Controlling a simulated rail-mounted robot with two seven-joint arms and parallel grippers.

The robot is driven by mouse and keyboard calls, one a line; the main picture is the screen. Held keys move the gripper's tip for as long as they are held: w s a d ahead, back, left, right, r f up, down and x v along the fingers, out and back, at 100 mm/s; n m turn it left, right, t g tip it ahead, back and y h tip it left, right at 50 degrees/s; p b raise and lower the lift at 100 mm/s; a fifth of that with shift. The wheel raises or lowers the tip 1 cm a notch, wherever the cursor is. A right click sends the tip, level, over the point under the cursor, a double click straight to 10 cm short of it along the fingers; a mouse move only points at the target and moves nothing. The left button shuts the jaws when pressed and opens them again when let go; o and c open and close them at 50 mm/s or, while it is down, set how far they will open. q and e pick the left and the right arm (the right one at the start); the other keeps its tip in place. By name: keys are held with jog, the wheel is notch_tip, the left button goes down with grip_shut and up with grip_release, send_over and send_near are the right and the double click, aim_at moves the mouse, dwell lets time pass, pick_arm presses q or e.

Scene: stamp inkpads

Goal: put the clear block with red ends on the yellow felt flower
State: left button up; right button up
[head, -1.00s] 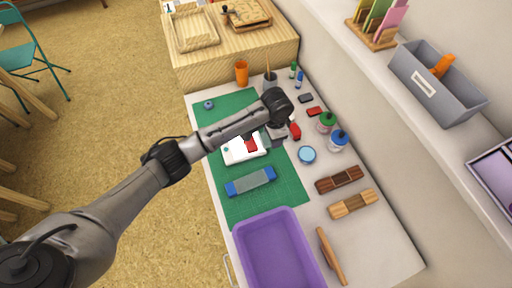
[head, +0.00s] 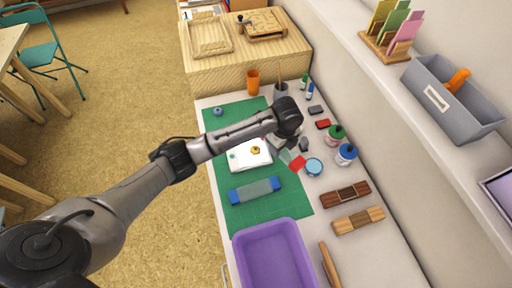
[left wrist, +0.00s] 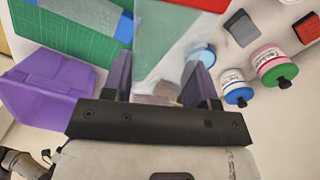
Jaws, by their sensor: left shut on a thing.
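The yellow felt flower (head: 255,150) lies on a white pad (head: 237,163) on the green cutting mat. My left gripper (head: 292,150) is to the right of the pad in the head view, shut on the clear block with red ends (head: 297,163). In the left wrist view the clear block (left wrist: 160,45) sits between the two fingers (left wrist: 160,78), and one red end shows at the top edge. Its other end is hidden or out of view. The block is clear of the flower, off to its right. My right gripper is not in view.
A blue and grey block (head: 255,190) lies on the green mat (head: 232,114). A purple tray (head: 240,254) stands in front. A blue round tin (head: 314,167), paint jars (head: 346,153) and wooden blocks (head: 358,219) stand at the right. An orange cup (head: 253,82) stands behind.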

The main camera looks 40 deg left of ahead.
pick_arm(q)
jog(key=b, duration=0.2)
send_over(255, 149)
notch_tip(255, 149, down, 7)
jog(key=shift+w+r, duration=0.1)
jog(key=shift+r, duration=0.1)
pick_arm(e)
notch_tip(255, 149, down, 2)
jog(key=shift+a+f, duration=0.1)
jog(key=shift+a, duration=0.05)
pick_arm(q)
jog(key=shift+f+b, duration=0.5)
jog(key=shift+f, duration=1.4)
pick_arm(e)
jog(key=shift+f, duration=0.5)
pick_arm(q)
jog(key=shift+f, duration=0.1)
jog(key=shift+f, duration=0.15)
jog(key=o, duration=1.1)
jog(key=shift+r+p, duration=1.3)
jog(key=shift+r, duration=4.85)
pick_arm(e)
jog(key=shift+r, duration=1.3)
